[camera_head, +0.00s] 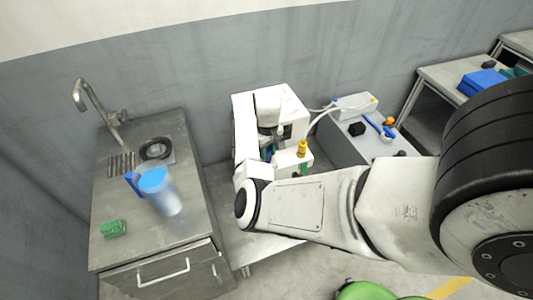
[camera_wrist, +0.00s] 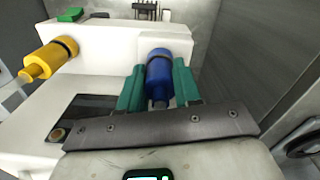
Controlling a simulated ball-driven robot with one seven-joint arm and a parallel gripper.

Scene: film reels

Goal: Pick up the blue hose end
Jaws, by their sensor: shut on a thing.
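The blue hose end (camera_wrist: 159,74) is a blue cylinder with a dark ring at its far end, in the middle of the wrist view. My gripper (camera_wrist: 158,88) has its green fingers on either side of it and is shut on it. The dark ring lies against the white block (camera_wrist: 110,38); I cannot tell whether the hose end is still seated there. In the head view my arm and the white machine (camera_head: 243,123) mostly hide the gripper.
A yellow hose end (camera_wrist: 48,60) sticks out of the white block to the left; it also shows in the head view (camera_head: 302,148). A grey bench (camera_head: 345,138) stands behind my arm.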

